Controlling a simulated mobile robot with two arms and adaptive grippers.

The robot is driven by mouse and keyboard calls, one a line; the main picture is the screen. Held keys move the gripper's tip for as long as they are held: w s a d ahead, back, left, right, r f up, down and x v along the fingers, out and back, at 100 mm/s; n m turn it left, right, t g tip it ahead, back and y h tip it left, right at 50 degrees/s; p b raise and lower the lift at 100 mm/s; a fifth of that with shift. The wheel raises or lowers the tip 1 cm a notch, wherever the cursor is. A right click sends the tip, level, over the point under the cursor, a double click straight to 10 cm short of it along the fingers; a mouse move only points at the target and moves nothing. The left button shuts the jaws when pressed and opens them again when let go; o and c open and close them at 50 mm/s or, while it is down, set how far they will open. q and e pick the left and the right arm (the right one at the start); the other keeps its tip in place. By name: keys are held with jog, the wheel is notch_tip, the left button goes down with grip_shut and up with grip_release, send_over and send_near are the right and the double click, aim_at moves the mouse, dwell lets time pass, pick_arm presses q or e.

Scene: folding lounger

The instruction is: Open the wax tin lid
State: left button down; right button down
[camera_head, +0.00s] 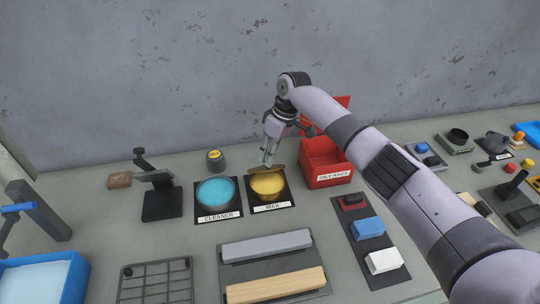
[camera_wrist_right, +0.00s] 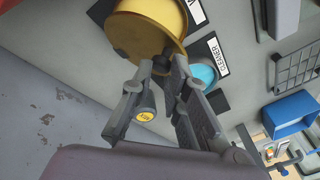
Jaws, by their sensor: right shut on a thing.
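The wax tin (camera_head: 268,184) sits on its dark mat behind the WAX label, with its yellow contents showing. Its brownish-gold lid (camera_head: 278,168) stands raised at the back edge of the tin, seen nearly edge-on. My right gripper (camera_head: 269,157) points down from above and behind the tin, its fingertips at the lid. In the right wrist view the gripper (camera_wrist_right: 162,64) is closed on the rim of the lid (camera_wrist_right: 135,38), with the yellow wax (camera_wrist_right: 165,8) beyond it. The exact contact is partly hidden by the fingers. My left gripper is not in view.
The blue cleaner tin (camera_head: 216,190) stands just left of the wax. A red OILY RAGS bin (camera_head: 327,180) with its lid up stands close on the right, beside my arm. A small yellow-topped grey object (camera_head: 215,158) is behind the cleaner. The wall is close behind.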

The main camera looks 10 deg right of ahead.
jog(key=shift+d+f, duration=0.15)
jog(key=shift+f, duration=0.25)
jog(key=c, duration=1.9)
grip_release()
jog(key=o, duration=0.4)
jog(key=shift+w+f, duration=0.25)
jog(key=shift+w, duration=0.25)
jog(key=shift+o, duration=0.2)
jog(key=shift+r, duration=0.1)
jog(key=shift+r, duration=0.15)
jog(key=v, duration=1.1)
jog(key=shift+r, duration=0.3)
